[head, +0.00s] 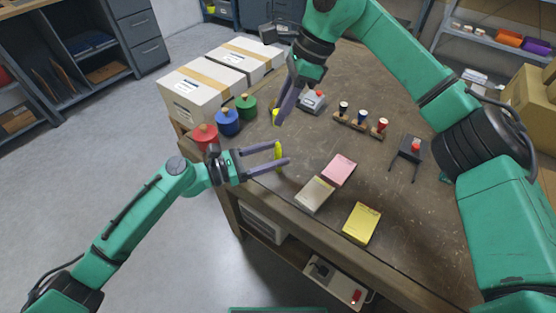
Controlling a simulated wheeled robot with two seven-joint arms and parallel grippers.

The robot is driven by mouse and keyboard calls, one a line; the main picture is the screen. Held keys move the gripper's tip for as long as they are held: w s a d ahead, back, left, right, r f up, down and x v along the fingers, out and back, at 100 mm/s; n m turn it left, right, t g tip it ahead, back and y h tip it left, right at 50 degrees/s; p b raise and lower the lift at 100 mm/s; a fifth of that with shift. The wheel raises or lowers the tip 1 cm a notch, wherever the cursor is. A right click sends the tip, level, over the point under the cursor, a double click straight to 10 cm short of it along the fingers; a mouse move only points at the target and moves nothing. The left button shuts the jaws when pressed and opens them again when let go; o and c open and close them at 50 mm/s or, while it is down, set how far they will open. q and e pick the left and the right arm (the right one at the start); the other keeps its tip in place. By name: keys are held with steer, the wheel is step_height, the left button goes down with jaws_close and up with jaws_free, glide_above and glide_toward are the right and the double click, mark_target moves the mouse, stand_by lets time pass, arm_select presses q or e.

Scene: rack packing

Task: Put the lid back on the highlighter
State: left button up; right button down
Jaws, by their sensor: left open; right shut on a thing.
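The yellow highlighter (279,155) looks upright at the table's near left edge. My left gripper (284,153) is open, with its two fingers reaching on either side of the highlighter; I cannot tell whether they touch it. My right gripper (279,118) comes down from above, behind the highlighter in the picture, and is shut on a small yellow piece, which looks like the lid (275,113). The lid is held apart from the highlighter. The fingers partly hide both yellow parts.
Red (205,137), blue (228,122) and green (246,106) canisters stand left of the grippers, before white boxes (197,92). Pink (339,169), beige (315,194) and yellow (361,223) pads lie to the right. A wooden holder (358,125) stands further back. The table's middle is fairly clear.

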arm_select(q)
steer(key=shift+w+d, duration=0.3)
steer(key=shift+d, duration=0.35)
steer(key=shift+c, duration=0.3)
jaws_close()
stand_by(0.7)
